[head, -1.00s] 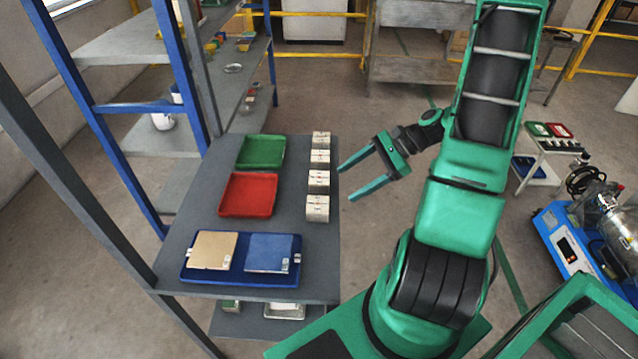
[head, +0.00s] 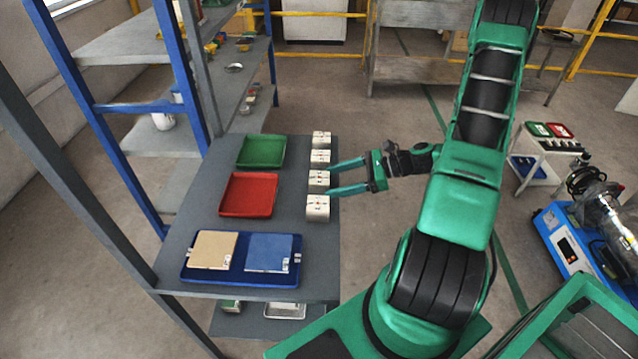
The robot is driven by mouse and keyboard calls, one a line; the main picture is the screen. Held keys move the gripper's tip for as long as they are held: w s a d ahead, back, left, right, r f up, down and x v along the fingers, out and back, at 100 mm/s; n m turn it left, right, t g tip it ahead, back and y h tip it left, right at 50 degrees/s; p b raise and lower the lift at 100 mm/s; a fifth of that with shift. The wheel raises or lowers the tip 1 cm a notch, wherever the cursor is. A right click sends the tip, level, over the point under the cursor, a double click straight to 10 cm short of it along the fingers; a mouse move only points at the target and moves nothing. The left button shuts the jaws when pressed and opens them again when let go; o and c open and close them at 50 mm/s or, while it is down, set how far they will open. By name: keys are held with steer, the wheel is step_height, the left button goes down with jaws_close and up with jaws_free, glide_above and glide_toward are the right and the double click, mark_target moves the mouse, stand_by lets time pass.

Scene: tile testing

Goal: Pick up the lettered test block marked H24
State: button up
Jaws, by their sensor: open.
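Several pale test blocks stand in a row along the right edge of the grey shelf table in the head view. The nearest block (head: 317,207) is the largest in view, then the second-nearest block (head: 318,181), a third block (head: 320,158) and the farthest block (head: 321,139). Their markings are too small to read, so I cannot tell which is H24. My gripper (head: 331,178) is open, its two fingers pointing left, with the tips at the second-nearest block, one on its far side and one on its near side. I cannot tell whether they touch it.
A green tray (head: 261,137) and a red tray (head: 225,209) lie left of the blocks. A blue tray (head: 190,276) with a tan tile and a blue tile is at the table's near end. A small white cart (head: 545,147) stands at right. The grey table (head: 205,205) has bare strips between them.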

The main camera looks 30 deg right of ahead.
mark_target(319, 181)
steer(key=w+a, duration=0.2)
steer(key=a, duration=0.1)
steer(key=shift+f, duration=0.2)
steer(key=shift+w+a+f, duration=0.3)
steer(key=shift+w+a, duration=0.15)
steer(key=shift+a, duration=0.05)
steer(key=c, duration=1.4)
steer(key=shift+r, duration=0.2)
